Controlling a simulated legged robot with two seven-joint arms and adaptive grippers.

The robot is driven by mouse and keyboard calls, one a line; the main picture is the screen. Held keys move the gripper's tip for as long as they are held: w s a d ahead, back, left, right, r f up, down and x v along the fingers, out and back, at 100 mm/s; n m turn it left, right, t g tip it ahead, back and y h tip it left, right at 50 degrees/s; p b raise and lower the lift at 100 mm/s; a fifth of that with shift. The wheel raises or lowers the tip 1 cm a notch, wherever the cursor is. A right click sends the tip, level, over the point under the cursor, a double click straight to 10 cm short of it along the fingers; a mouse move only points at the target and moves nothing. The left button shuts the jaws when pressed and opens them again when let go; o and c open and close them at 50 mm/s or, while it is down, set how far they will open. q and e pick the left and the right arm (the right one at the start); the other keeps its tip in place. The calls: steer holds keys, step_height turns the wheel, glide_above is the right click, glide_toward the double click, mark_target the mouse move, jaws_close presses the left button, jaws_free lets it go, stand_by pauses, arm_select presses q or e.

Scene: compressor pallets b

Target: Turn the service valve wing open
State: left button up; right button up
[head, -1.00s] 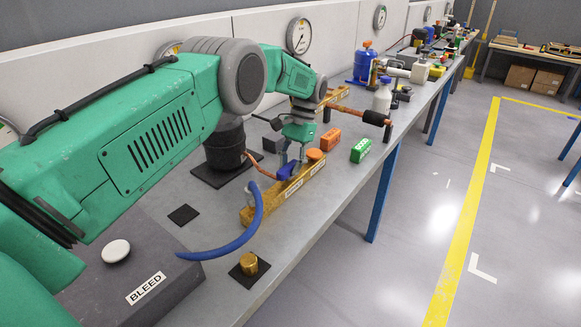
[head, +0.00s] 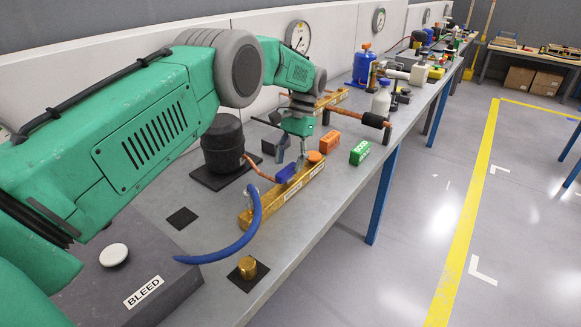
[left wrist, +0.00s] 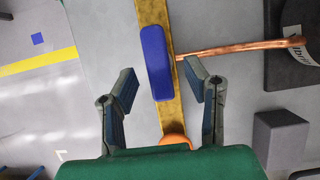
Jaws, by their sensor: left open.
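The blue valve wing (head: 286,174) sits on a gold bar (head: 262,203) on the bench. In the left wrist view the wing (left wrist: 156,62) lies lengthwise along the gold bar (left wrist: 171,112), nearly parallel to it. My left gripper (head: 301,158) is above the bar, close to the wing. In the left wrist view its two fingers (left wrist: 160,76) are open, one on each side of the wing and bar, with gaps to the wing. I cannot tell the exact height of the fingertips above it. My right gripper is not in view.
An orange cap (head: 315,156) sits on the bar beside the wing. A copper pipe (left wrist: 240,48) runs from the bar to the black compressor (head: 223,145). A blue hose (head: 240,240) curves in front. Orange (head: 330,141) and green (head: 359,152) blocks stand to the right.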

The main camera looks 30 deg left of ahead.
mark_target(290, 166)
arm_select(q)
step_height(290, 166, up, 8)
steer(key=shift+w+f, duration=0.1)
steer(key=shift+f, duration=0.05)
stand_by(0.6)
